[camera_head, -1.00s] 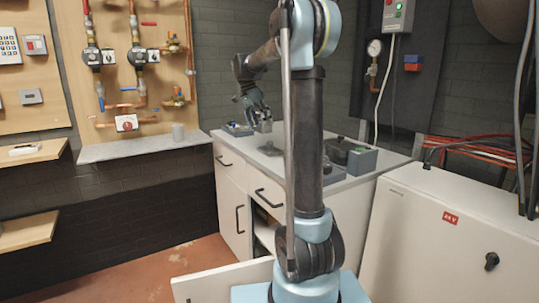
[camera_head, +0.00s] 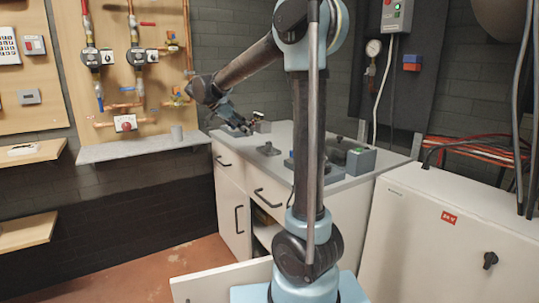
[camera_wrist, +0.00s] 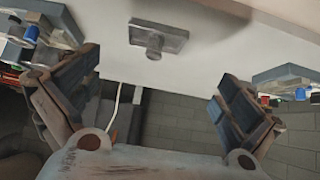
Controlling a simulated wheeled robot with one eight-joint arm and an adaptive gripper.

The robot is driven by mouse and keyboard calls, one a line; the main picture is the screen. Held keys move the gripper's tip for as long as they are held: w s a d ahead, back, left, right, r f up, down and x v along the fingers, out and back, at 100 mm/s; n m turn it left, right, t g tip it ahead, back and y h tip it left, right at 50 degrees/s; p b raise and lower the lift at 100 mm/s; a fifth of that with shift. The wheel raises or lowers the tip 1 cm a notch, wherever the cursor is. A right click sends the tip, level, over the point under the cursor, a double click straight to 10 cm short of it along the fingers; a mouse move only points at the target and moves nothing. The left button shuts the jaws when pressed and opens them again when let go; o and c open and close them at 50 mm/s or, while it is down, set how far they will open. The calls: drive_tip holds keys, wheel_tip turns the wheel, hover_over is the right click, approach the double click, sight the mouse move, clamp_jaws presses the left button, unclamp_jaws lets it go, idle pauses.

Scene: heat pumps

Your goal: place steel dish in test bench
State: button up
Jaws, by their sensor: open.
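I cannot make out a steel dish for certain, and no test bench is marked as such.
Grey units with coloured parts show at the left (camera_wrist: 38,32) and right (camera_wrist: 290,82) of the wrist view. A white cabinet (camera_head: 425,235) stands at the right. A lower counter door (camera_head: 220,282) hangs open.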

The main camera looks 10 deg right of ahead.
hover_over(257, 155)
drive_tip(key=f, duration=0.6)
drive_tip(key=shift+w+f, duration=0.2)
drive_tip(key=shift+w, duration=0.1)
drive_tip(key=shift+d+x, duration=0.25)
drive_tip(key=shift+x, duration=2.5)
drive_tip(key=shift+s+r, duration=0.15)
drive_tip(key=c, duration=1)
drive_tip(key=shift+c, duration=0.2)
